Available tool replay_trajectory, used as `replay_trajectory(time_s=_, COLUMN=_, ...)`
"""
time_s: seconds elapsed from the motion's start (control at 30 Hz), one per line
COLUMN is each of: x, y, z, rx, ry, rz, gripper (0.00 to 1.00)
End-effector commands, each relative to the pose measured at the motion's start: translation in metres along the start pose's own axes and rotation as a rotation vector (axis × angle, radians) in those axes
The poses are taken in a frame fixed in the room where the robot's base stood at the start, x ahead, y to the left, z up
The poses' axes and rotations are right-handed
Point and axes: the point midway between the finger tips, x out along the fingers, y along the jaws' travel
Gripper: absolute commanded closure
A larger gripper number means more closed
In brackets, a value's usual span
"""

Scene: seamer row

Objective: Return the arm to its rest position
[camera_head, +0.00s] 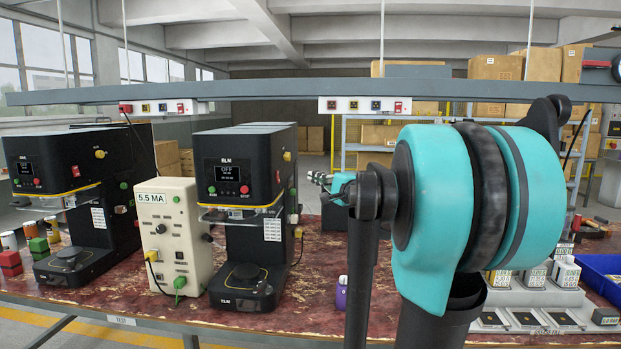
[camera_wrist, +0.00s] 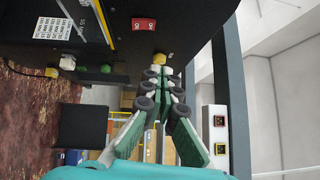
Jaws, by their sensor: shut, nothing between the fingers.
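My arm is the large teal and black form in the right half of the head view, raised over the table and hiding part of it. My gripper (camera_head: 322,180) shows small at its far end, pointing left toward the right-hand black seamer labelled ELNI (camera_head: 245,180). In the wrist view, my gripper (camera_wrist: 162,78) has its green and white fingers drawn together, with nothing held. Its tips are close in the picture to a yellow knob on a black machine housing (camera_wrist: 190,30); whether they touch it I cannot tell.
A second black seamer (camera_head: 75,180) and a cream 5.5 MA box (camera_head: 168,230) stand at the left on the worn red table (camera_head: 150,318). A purple bottle (camera_head: 341,293) stands near my arm. A blue bin (camera_head: 600,272) is at the right. A grey rail (camera_head: 290,88) runs overhead.

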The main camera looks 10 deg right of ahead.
Motion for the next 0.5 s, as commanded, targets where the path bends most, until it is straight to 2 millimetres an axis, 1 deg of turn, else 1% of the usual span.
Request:
replay_trajectory(time_s=0.33, x=-0.001, y=0.002, z=0.002, rx=-0.006, ry=-0.004, rz=0.006, gripper=1.00)
replay_trajectory(time_s=0.37, x=-0.001, y=0.005, z=0.004, rx=-0.012, ry=-0.009, rz=0.013, gripper=1.00)
replay_trajectory(time_s=0.43, x=-0.004, y=0.019, z=0.015, rx=-0.045, ry=-0.030, rz=0.047, gripper=1.00)
replay_trajectory(time_s=0.47, x=-0.005, y=0.028, z=0.022, rx=-0.066, ry=-0.043, rz=0.069, gripper=1.00)
replay_trajectory(time_s=0.5, x=-0.009, y=0.043, z=0.033, rx=-0.102, ry=-0.065, rz=0.106, gripper=1.00)
